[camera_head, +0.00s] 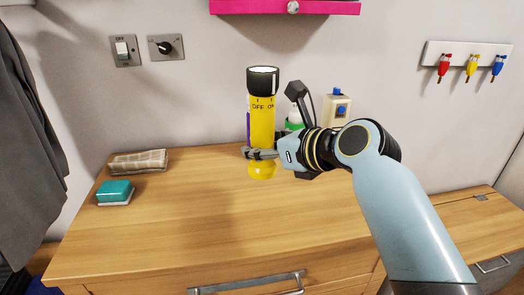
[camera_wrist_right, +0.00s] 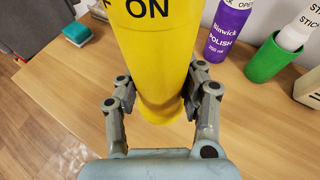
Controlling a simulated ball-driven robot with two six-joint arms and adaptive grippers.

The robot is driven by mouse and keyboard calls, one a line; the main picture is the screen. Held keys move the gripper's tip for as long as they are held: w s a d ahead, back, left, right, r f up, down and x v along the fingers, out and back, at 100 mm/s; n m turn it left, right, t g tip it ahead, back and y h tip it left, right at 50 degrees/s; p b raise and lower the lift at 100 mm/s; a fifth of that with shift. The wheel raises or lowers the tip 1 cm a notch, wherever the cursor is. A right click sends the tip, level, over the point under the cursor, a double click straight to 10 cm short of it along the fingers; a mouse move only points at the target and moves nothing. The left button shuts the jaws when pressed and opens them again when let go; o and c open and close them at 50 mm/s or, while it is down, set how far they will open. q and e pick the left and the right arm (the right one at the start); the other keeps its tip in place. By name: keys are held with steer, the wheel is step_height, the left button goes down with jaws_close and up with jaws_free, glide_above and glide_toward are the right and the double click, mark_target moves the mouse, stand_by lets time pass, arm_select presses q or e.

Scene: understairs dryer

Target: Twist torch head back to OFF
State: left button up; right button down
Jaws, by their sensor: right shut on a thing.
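The torch (camera_head: 262,125) is yellow with a black head (camera_head: 262,82) and stands upright on the wooden counter, its pale lens facing up. The words OFF and ON show on its yellow body just below the head, with small marks above them. My right gripper (camera_head: 262,153) is shut on the lower part of the body, coming from the right. In the right wrist view, its fingers (camera_wrist_right: 158,95) press on both sides of the yellow body (camera_wrist_right: 155,60), and the head is out of the picture. My left gripper is not in view.
A purple polish bottle (camera_wrist_right: 230,28) and a green holder (camera_wrist_right: 268,60) stand close to the torch. A folded newspaper (camera_head: 138,161) and a teal sponge (camera_head: 114,190) lie on the counter's left. A pink shelf (camera_head: 250,7) hangs above. The counter's front middle is clear.

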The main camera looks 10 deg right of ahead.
steer(key=shift+f+b, duration=1.7)
steer(key=shift+f, duration=3.1)
steer(key=shift+f+p, duration=0.1)
steer(key=shift+p, duration=0.35)
